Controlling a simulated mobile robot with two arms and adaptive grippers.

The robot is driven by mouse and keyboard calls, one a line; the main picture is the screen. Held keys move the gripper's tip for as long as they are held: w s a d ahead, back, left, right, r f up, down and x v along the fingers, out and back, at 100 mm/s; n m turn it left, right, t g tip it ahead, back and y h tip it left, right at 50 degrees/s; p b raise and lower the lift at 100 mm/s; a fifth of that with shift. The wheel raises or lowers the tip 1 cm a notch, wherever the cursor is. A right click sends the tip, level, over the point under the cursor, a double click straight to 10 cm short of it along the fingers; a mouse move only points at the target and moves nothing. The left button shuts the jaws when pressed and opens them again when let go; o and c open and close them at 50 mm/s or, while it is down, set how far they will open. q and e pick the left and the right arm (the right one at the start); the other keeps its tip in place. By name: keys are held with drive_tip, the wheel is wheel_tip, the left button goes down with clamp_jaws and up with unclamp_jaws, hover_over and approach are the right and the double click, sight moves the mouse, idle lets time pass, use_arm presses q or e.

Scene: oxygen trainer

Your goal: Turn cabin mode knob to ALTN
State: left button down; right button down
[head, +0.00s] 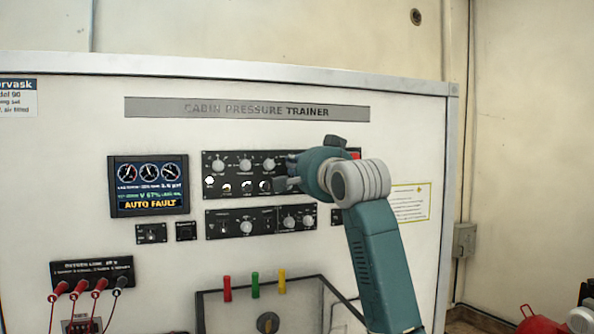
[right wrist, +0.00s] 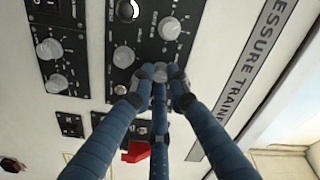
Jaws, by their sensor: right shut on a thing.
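The cabin pressure trainer's upper black control panel (head: 235,162) carries a row of grey knobs and several lit indicators. It also shows in the right wrist view (right wrist: 100,30). My right gripper (head: 291,180) is at the right end of this panel and hides that part of it. In the right wrist view, the three blue fingers of my right gripper (right wrist: 157,78) close together on a grey knob at the panel. The fingertips mostly hide that knob, so its label and pointer direction cannot be read. My left gripper is not in view.
A display (head: 149,186) left of the panel reads AUTO FAULT. A lower black panel (head: 262,221) with more knobs sits just below. A red part (right wrist: 135,152) is close to the fingers. Red, green and yellow handles (head: 255,285) stand lower down.

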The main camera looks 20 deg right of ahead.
drive_tip(key=shift+w+a+f+m, duration=0.15)
drive_tip(key=shift+f+m, duration=0.25)
drive_tip(key=shift+m, duration=0.2)
drive_tip(key=c, duration=1.7)
unclamp_jaws()
drive_tip(key=shift+r, duration=0.2)
drive_tip(key=s, duration=1.2)
drive_tip(key=shift+s+d+f, duration=0.15)
drive_tip(key=shift+d, duration=0.15)
